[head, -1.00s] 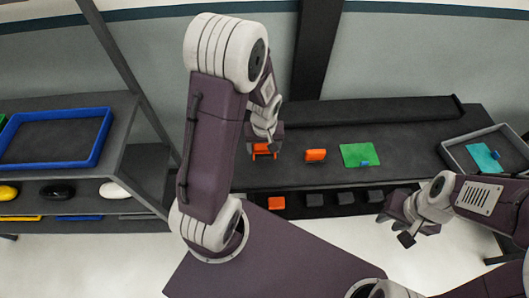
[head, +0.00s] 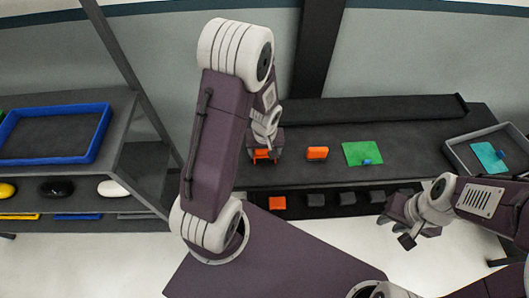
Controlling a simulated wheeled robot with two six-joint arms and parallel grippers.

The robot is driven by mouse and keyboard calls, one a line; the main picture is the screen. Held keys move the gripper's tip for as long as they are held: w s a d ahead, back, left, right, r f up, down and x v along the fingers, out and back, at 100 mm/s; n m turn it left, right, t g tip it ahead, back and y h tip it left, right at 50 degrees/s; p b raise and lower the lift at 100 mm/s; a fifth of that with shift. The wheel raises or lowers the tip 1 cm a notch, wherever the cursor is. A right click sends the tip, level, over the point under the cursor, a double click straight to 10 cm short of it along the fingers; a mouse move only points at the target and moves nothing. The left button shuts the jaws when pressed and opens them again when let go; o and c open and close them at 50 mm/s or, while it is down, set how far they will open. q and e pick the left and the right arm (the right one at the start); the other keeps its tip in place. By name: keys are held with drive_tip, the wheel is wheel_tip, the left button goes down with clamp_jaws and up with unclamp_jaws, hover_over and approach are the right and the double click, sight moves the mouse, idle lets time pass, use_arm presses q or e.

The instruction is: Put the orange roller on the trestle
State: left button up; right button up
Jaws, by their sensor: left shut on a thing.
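My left gripper (head: 263,156) is over the left part of the dark table (head: 440,165), shut on an orange thing (head: 261,153) that is mostly hidden by the fingers. This looks like the orange roller, but its shape is not clear. A second small orange piece (head: 317,152) stands on the table just right of it. I cannot tell which part is the trestle. My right gripper (head: 397,226) is low at the right, in front of the table's front edge; its jaws are too unclear to read.
A green sheet (head: 362,152) with a small blue piece lies right of the second orange piece. A grey tray (head: 465,153) holds a teal sheet. Orange (head: 278,202) and dark blocks line a lower shelf. A blue-rimmed tray (head: 103,130) is on the left shelf.

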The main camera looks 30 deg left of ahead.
sight(265, 156)
use_arm(q)
drive_tip(key=o, duration=1.6)
drive_tip(key=shift+s+f, duration=0.2)
drive_tip(key=shift+s, duration=0.05)
drive_tip(key=o, duration=0.3)
drive_tip(key=shift+w, duration=0.1)
drive_tip(key=shift+w+f, duration=0.15)
drive_tip(key=shift+w, duration=0.15)
drive_tip(key=shift+s+r+p, duration=0.15)
drive_tip(key=shift+r+p, duration=0.15)
drive_tip(key=shift+r, duration=0.05)
wheel_tip(265, 156, up, 4)
drive_tip(key=shift+r+p, duration=0.25)
drive_tip(key=shift+p, duration=0.95)
wheel_tip(265, 156, up, 8)
drive_tip(key=s+p, duration=0.1)
drive_tip(key=s+d+m, duration=0.5)
drive_tip(key=s+m, duration=0.1)
drive_tip(key=s, duration=0.1)
drive_tip(key=shift+d+r+h, duration=0.2)
drive_tip(key=shift+r+h, duration=0.15)
drive_tip(key=shift+h, duration=0.05)
